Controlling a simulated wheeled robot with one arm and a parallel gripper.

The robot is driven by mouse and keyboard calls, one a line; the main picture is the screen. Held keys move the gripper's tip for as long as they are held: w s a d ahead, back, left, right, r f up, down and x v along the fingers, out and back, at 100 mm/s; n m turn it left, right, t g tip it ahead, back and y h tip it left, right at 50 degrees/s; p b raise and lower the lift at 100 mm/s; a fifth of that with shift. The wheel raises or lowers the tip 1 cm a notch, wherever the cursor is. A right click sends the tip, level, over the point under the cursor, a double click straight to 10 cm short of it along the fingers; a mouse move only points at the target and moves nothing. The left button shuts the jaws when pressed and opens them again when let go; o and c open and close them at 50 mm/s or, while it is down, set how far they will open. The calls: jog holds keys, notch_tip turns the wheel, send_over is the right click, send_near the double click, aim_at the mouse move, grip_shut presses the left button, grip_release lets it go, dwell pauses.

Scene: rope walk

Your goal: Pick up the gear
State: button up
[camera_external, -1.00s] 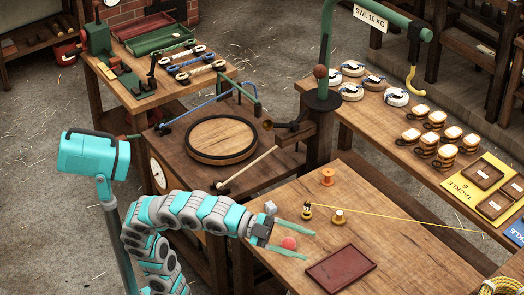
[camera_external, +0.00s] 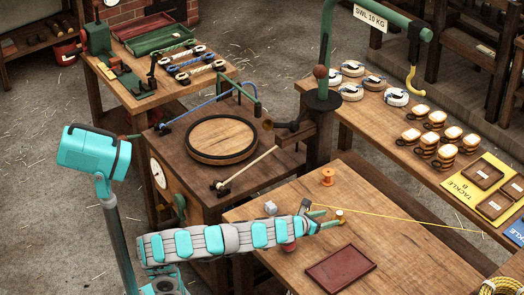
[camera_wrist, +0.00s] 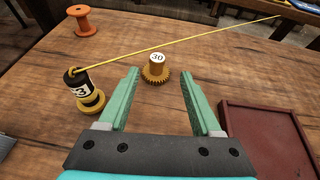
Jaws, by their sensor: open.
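The gear (camera_wrist: 156,73) is a small golden-brown toothed disc with a taller hub and a white top marked 30. It stands upright on the wooden table just beyond the fingertips in the wrist view, between their lines. In the external view the gear (camera_external: 340,214) is at the tips of my gripper (camera_external: 325,211), partly hidden by it. My gripper (camera_wrist: 159,77) is open and empty, with two green fingers apart on either side of the gear's line. I cannot tell whether a finger touches it.
A dark post (camera_wrist: 77,83) with a yellow base and taut yellow cord stands left of the fingers. An orange spool (camera_wrist: 84,22) is behind it. A red tray (camera_wrist: 262,135) lies at right. A reddish ball (camera_external: 289,246) and grey cube (camera_external: 270,208) are near my arm.

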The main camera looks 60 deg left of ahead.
aim_at(337, 217)
jog(key=shift+w+a+f, duration=0.25)
jog(key=shift+w+a, duration=0.05)
jog(key=shift+w, duration=0.05)
jog(key=shift+x, duration=1.15)
jog(key=w+f, duration=0.2)
jog(key=w, duration=0.1)
jog(key=shift+a, duration=0.1)
jog(key=shift+w+f, duration=0.2)
jog(key=shift+w, duration=0.4)
jog(key=shift+c, duration=0.3)
grip_shut()
